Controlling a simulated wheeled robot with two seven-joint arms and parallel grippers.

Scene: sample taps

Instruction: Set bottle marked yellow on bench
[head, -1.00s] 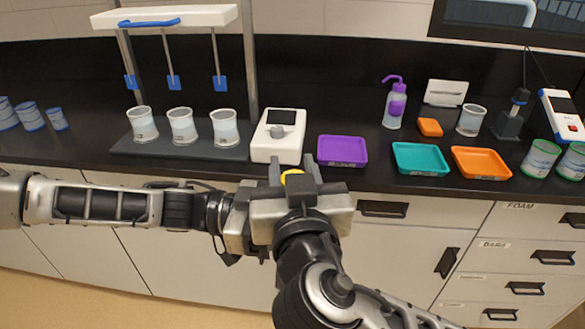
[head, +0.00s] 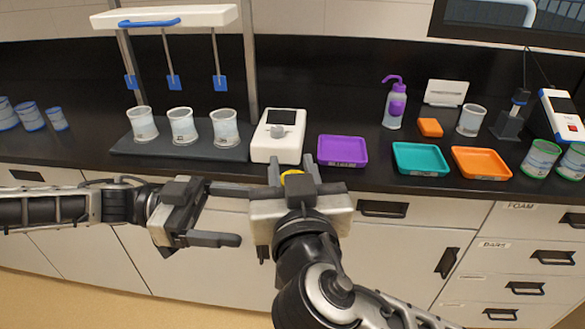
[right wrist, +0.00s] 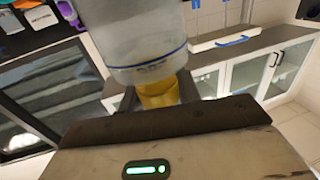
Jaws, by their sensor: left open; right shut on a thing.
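My right gripper (head: 293,174) is shut on a bottle with a yellow cap (head: 292,176), in front of the bench edge. In the head view only the yellow part shows between the fingers. In the right wrist view the bottle's yellow part (right wrist: 157,92) is between the jaws and its clear, blue-lined body (right wrist: 145,35) extends beyond them. My left gripper (head: 240,215) is open and empty, just left of the right gripper. The black bench (head: 80,151) runs behind both grippers.
A white instrument (head: 277,137), purple tray (head: 342,150), teal tray (head: 421,158) and orange tray (head: 481,162) line the bench front. A stirrer stand (head: 182,17) holds three beakers at left. Bare bench lies between the stand and the blue-rimmed cups (head: 30,118).

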